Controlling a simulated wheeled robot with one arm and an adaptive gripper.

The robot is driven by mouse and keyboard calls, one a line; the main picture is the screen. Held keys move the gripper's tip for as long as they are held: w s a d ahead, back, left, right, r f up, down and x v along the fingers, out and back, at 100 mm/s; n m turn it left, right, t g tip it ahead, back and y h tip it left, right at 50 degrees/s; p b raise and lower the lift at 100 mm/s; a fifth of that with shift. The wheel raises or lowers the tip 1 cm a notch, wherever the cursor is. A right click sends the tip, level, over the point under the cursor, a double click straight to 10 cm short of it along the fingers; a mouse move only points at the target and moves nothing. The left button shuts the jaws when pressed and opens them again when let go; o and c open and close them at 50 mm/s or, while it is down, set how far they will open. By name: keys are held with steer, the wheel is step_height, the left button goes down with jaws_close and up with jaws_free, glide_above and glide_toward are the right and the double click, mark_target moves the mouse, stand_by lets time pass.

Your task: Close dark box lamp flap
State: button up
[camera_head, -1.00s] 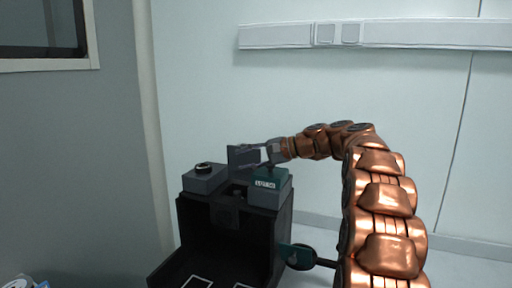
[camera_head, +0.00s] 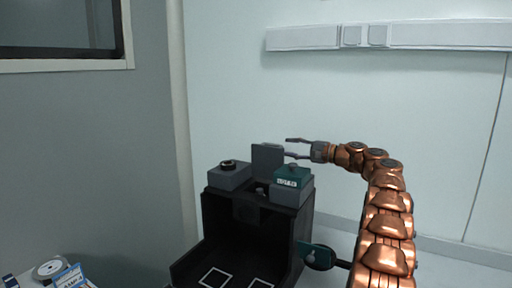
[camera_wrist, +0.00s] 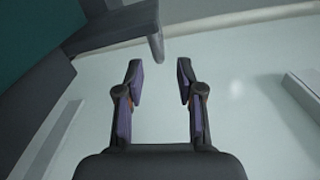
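The dark box (camera_head: 218,222) stands open at the front. On its top, a grey flap (camera_head: 268,161) stands upright between a grey block with a round black knob (camera_head: 230,176) and a teal-topped labelled block (camera_head: 292,180). My gripper (camera_head: 288,148) is open and empty at the upper right of the flap, its fingers pointing left. In the wrist view its two fingers (camera_wrist: 160,80) are apart with nothing between them. A grey plate (camera_wrist: 155,32), apparently the flap, shows beyond the fingertips; whether they touch it I cannot tell.
A round dark part with a teal plate (camera_head: 318,256) sticks out at the box's right side, close to my arm. A wall rail (camera_head: 440,35) runs high behind. Small items (camera_head: 50,272) lie at lower left.

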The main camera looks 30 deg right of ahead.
mark_target(267, 144)
steer(key=shift+p+x, duration=1.35)
steer(key=shift+x, duration=2.6)
jaws_close()
